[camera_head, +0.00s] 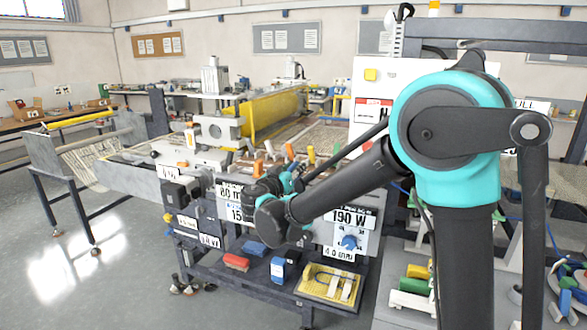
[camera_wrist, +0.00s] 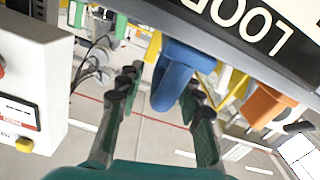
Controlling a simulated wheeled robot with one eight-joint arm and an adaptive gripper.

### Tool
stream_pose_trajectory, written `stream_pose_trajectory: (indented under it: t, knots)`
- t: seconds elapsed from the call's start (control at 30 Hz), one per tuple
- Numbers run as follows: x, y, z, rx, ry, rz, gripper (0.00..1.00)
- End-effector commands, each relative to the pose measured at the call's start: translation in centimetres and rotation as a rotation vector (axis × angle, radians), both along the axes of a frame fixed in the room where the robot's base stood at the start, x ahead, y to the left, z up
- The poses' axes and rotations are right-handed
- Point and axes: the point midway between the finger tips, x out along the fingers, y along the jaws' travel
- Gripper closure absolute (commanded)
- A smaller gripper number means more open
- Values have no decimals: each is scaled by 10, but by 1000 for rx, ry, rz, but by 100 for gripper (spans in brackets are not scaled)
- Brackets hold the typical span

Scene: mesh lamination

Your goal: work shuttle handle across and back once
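I cannot tell which one is the shuttle handle. My gripper (camera_wrist: 163,98) is open, its two dark fingers apart on either side of the blue handle's lower end; I see no clear contact. In the head view my gripper (camera_head: 284,180) is at the machine's front, among coloured handles, partly hidden by my wrist. An orange handle (camera_head: 311,154) stands upright just beyond it.
A red block (camera_head: 236,262) and a yellow tray (camera_head: 331,284) are on the shelf below. A white control box (camera_wrist: 30,85) stands left in the wrist view.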

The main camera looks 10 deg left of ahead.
Motion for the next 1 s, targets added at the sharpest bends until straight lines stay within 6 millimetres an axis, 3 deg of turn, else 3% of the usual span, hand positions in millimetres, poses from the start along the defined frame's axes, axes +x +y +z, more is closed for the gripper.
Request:
stream_pose_trajectory:
  t: [0.07, 0.33, 0.77, 0.87, 1.0]
  knots:
    - [0, 0, 0, 0, 0, 0, 67]
    - [0, 0, 0, 0, 0, 0, 100]
    - [-1, -2, 0, 0, 0, 0, 100]
    - [-2, -9, 0, 0, 0, 0, 100]
    - [-5, -34, 0, 0, 0, -2, 100]
